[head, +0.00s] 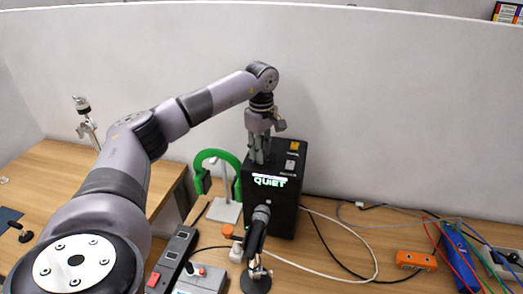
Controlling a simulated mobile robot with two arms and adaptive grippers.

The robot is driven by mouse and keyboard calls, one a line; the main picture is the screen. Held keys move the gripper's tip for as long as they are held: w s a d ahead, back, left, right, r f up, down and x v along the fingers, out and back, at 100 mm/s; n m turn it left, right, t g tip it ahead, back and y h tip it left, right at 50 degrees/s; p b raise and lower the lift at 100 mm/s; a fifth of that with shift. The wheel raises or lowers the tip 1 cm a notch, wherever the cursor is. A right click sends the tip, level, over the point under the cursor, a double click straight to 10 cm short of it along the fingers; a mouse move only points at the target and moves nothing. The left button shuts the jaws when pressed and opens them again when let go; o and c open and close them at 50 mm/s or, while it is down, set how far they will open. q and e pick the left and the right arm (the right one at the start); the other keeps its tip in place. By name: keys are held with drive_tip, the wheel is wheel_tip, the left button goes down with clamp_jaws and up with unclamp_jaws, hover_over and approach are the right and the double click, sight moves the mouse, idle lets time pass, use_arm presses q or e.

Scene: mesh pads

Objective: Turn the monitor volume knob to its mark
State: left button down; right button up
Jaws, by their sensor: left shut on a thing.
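The monitor (286,215) is an upright black box on the wooden desk, with a lit green "QUIET" label (270,182) on its front. My left gripper (260,160) points down onto the left part of the monitor's top. Its fingers are shut on the volume knob there. The fingers hide the knob, and I cannot make out its pointer or its mark. My right gripper is not in view.
A microphone (257,235) stands in front of the monitor. Green headphones (218,157) hang on a white stand to its left. An orange box (415,260), a blue device (459,258) and loose cables lie to the right. A pale partition (400,110) stands behind.

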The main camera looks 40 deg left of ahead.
use_arm(q)
drive_tip(key=m, duration=0.3)
drive_tip(key=shift+r+m, duration=0.1)
drive_tip(key=shift+m, duration=2)
drive_tip(key=c, duration=1.3)
unclamp_jaws()
wheel_tip(320, 180, up, 12)
